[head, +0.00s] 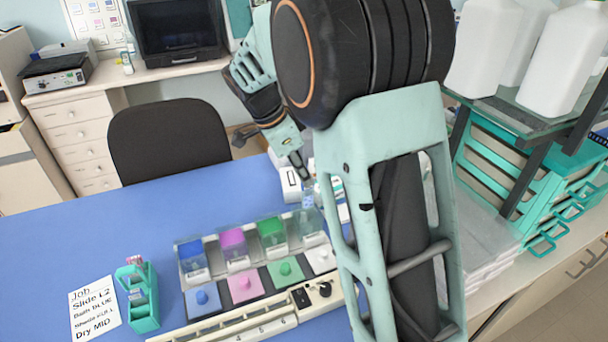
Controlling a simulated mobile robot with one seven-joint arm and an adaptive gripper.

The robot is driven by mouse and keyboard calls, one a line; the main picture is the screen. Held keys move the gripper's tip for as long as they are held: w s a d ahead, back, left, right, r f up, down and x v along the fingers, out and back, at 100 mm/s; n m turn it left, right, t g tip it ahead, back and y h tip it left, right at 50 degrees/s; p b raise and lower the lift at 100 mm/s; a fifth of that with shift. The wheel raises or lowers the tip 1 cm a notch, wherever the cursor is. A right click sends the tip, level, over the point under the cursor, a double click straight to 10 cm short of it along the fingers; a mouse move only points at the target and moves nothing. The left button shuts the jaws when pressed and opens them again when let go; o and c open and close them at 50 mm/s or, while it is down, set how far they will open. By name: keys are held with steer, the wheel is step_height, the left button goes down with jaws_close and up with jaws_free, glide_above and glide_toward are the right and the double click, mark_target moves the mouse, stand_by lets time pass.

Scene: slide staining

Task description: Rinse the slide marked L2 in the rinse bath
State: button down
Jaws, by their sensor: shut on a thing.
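My gripper (304,174) points down over the right end of the staining station, shut on a small slide (308,200) with a bluish patch. The slide's marking is too small to read. It hangs above the rightmost bath (312,232), which looks clear or greyish; my arm partly covers this bath. I cannot tell whether the slide's lower end is inside it. Blue (192,262), magenta (234,246) and green (272,236) baths stand in a row to its left.
Coloured knobbed lids, including a blue one (202,298), lie in front of the baths. My arm hides the table's right side.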

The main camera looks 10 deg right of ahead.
steer(key=shift+w+f+b, duration=0.2)
steer(key=shift+f+b, duration=1.45)
steer(key=shift+f, duration=0.5)
steer(key=shift+w+f+b, duration=0.15)
steer(key=shift+f+b, duration=1.5)
steer(key=shift+f, duration=0.45)
step_height(320, 180, up, 10)
steer(key=p, duration=0.6)
glide_above(304, 200)
steer(key=w, duration=0.1)
steer(key=shift+w+d+f, duration=0.1)
steer(key=shift+f, duration=0.05)
